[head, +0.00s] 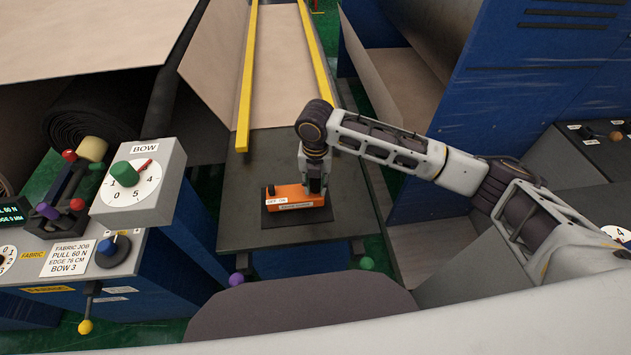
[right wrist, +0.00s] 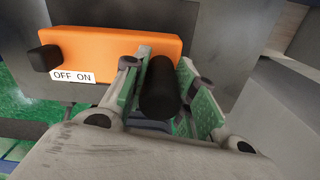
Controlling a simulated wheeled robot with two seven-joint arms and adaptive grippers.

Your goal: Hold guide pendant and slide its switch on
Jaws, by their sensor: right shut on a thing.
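The orange guide pendant (head: 298,195) lies on a dark pad on the grey table, and it also shows in the right wrist view (right wrist: 115,48). Its black switch knob (right wrist: 44,58) stands at the left end, beside the OFF end of the white OFF ON label (right wrist: 73,76). My right gripper (head: 316,184) is at the pendant's right part. In the right wrist view its green-padded fingers stand on either side of a black upright grip (right wrist: 160,88) and are shut on it. My left gripper is not in view.
A yellow-railed chute (head: 285,60) rises behind the table (head: 235,225). A console with a BOW dial (head: 131,185) and several coloured knobs stands at the left. A blue cabinet (head: 530,90) stands at the right behind my right arm. The table's front part is clear.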

